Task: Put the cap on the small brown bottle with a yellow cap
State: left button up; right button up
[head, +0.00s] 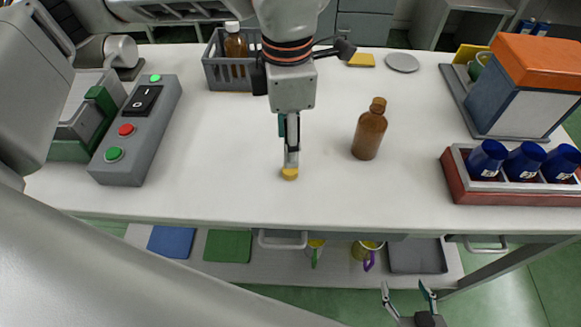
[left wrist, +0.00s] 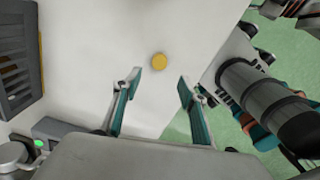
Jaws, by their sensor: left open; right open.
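The small brown bottle (head: 369,134) stands upright on the white table, its brown neck bare. The yellow cap (head: 289,173) lies on the table to its left, near the front edge; it also shows in the left wrist view (left wrist: 159,62). My left gripper (head: 291,160) points down just above the cap, seen edge-on. In the left wrist view its fingers (left wrist: 158,78) are spread and empty, with the cap beyond the tips. My right gripper (head: 409,292) is open and empty at the bottom, in front of the table and away from bottle and cap.
A grey crate (head: 213,74) with another bottle stands at the back. A control box (head: 138,130) is at left. A red tray (head: 459,186) with blue cups and an orange-topped box (head: 520,90) are at right. The table around the brown bottle is clear.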

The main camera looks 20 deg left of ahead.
aim_at(290, 172)
pick_arm(q)
jog(key=shift+w+d+f, duration=0.1)
jog(key=shift+w+f, duration=0.05)
jog(key=shift+f, duration=3.75)
jog(key=c, duration=0.8)
